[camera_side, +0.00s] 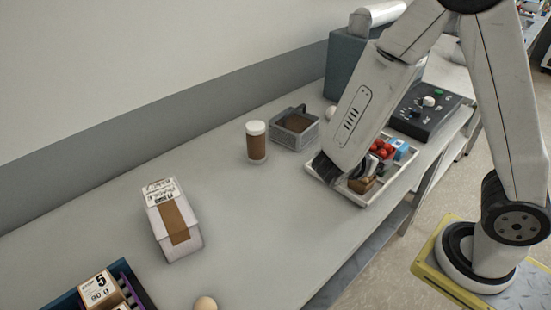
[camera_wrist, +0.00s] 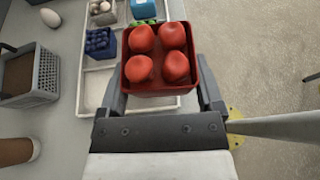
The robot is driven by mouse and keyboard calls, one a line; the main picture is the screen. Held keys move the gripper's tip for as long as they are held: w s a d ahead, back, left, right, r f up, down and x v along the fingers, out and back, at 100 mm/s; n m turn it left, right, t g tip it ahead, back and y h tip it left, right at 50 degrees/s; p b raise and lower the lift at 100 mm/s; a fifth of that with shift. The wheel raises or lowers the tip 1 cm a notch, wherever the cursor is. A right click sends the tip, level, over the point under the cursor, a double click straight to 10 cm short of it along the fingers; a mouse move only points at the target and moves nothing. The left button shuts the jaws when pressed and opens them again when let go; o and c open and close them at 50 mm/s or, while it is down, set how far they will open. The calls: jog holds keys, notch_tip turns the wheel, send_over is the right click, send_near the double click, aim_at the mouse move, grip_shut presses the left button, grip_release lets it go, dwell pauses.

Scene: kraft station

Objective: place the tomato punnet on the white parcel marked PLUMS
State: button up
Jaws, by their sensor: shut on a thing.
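The tomato punnet (camera_wrist: 157,62) is a red box holding several red tomatoes. In the wrist view my gripper (camera_wrist: 162,85) is shut on it, with a finger on each side. In the side view the punnet (camera_side: 381,149) shows at the white tray, partly hidden behind my arm, and my gripper (camera_side: 335,178) is low over the tray. I cannot tell how far the punnet is above the tray. The white parcel (camera_side: 172,220) lies on the bench at the left, with a brown tape strip and a printed label too small to read surely.
The white divided tray (camera_wrist: 91,101) holds a blueberry punnet (camera_wrist: 100,43) and other small goods. A grey basket (camera_side: 296,128) and a white-lidded brown jar (camera_side: 256,142) stand between tray and parcel. A dark crate (camera_side: 136,285) and an egg (camera_side: 205,303) are at front left. Mid-bench is clear.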

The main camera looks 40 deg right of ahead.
jog(key=w+a+r+n+t+y, duration=0.2)
jog(key=w+a+n+t, duration=0.35)
jog(key=a, duration=0.25)
jog(key=w+a+r+n+t+y, duration=0.2)
jog(key=w+a+n+t, duration=0.35)
jog(key=a, duration=0.25)
jog(key=w+a+r+n+t+y, duration=0.1)
jog(key=a+r+n+t+y, duration=0.1)
jog(key=a+n+y, duration=0.45)
jog(key=a+r+n+t+y, duration=0.1)
jog(key=a+r+y, duration=0.2)
jog(key=a, duration=0.7)
send_over(172, 210)
jog(key=f, duration=0.9)
jog(key=shift+s+d, duration=0.15)
jog(key=shift+s, duration=0.15)
jog(key=shift+w+f, duration=0.25)
jog(key=shift+f, duration=0.05)
